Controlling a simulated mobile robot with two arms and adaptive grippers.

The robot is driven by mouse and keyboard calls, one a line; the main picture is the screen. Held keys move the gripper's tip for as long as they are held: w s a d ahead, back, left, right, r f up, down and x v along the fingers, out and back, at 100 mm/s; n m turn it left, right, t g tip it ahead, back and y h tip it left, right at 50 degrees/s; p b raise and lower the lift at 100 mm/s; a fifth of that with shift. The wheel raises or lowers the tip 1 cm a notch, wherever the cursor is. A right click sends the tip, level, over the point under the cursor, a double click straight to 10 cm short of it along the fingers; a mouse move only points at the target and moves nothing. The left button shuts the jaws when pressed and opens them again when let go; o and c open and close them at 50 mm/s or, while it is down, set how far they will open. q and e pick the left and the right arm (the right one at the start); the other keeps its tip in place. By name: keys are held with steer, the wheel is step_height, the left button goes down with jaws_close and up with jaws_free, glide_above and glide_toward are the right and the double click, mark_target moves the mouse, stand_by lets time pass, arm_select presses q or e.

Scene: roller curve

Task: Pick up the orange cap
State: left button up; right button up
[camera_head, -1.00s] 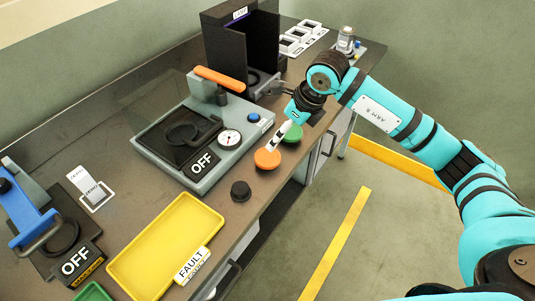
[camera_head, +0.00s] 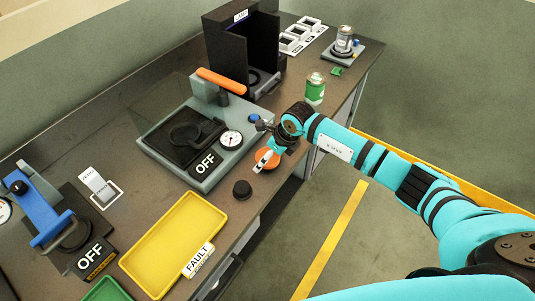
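The orange cap (camera_head: 271,162) is a flat round disc on the bench near its front edge, right of the grey press with the gauge. My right gripper (camera_head: 263,160) is down at the cap, with a white-tipped finger lying across the top of the cap in this view. The wrist hides the other finger, so I cannot tell whether it grips the cap or is open. My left gripper is not in view.
A black knob (camera_head: 242,190) stands left of the cap, and a yellow tray (camera_head: 130,264) lies at the front left. The grey press (camera_head: 222,166) is close behind the gripper. A green-and-silver can (camera_head: 315,90) stands farther back right.

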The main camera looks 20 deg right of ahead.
steer(key=c, duration=0.8)
steer(key=shift+r, duration=0.1)
steer(key=shift+c, duration=0.2)
